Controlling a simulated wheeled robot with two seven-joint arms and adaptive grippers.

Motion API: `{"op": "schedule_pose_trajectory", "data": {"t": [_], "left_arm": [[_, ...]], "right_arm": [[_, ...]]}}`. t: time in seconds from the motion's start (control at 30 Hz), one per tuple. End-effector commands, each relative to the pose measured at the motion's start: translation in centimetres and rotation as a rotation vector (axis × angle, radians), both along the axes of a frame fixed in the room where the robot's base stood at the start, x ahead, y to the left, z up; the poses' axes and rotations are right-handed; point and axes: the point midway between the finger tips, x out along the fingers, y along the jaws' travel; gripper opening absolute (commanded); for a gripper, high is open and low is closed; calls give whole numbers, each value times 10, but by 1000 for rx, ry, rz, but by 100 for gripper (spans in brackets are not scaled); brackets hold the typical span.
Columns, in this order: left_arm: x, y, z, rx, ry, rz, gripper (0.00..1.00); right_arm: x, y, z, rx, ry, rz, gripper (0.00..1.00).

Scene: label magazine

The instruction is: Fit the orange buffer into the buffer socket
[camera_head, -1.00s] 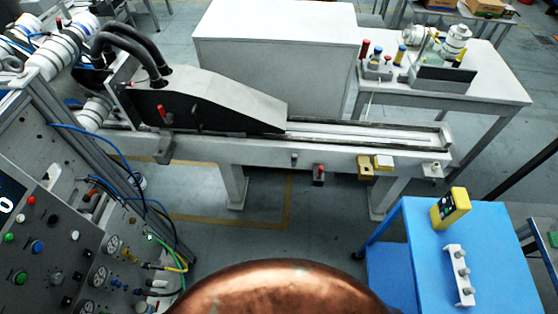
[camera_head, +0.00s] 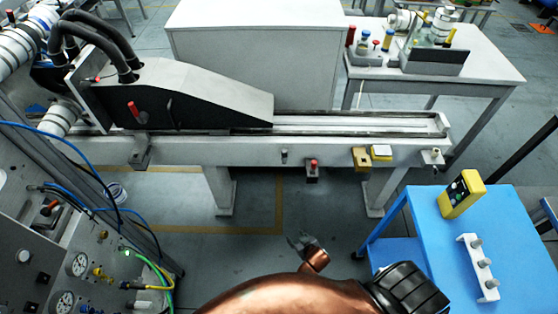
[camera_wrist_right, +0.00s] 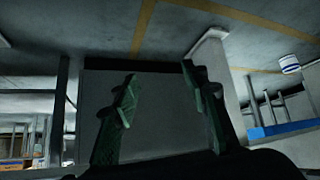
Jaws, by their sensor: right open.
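My right gripper (camera_head: 302,242) shows small and grey beyond my copper arm, above the floor in front of the long machine (camera_head: 240,148). In the right wrist view my right gripper (camera_wrist_right: 160,75) has its two green fingers wide apart, with nothing between them. An amber block (camera_head: 361,158) with a dark mark sits on the machine's front rail, beside a pale yellow block (camera_head: 381,152). I cannot tell whether either is the orange buffer or the buffer socket. A red-topped part (camera_head: 313,166) hangs on the same rail. My left gripper is not in view.
A blue table (camera_head: 420,230) at the right carries a yellow device (camera_head: 462,194) and a white strip with grey knobs (camera_head: 478,266). A white bench (camera_head: 490,75) at the back holds a rack of coloured cylinders (camera_head: 370,60). A control panel with hoses (camera_head: 75,260) stands at the left.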

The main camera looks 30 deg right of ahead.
Motion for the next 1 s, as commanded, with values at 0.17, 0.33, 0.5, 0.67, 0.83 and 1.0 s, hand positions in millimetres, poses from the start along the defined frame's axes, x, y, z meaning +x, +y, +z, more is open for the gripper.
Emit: {"op": "schedule_pose_trajectory", "data": {"t": [0.17, 0.33, 0.5, 0.67, 0.83, 1.0], "left_arm": [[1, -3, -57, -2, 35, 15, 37], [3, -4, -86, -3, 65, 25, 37], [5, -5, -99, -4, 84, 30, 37], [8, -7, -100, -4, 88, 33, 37], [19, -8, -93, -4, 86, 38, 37], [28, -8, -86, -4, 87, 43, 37]], "right_arm": [[130, -23, 95, -18, -326, -75, 41], [186, -47, 202, -38, -588, -143, 41], [198, -64, 276, -54, -754, -190, 41], [201, -70, 307, -60, -818, -207, 41], [217, -75, 311, -62, -825, -208, 41], [228, -79, 310, -61, -824, -207, 41]]}}
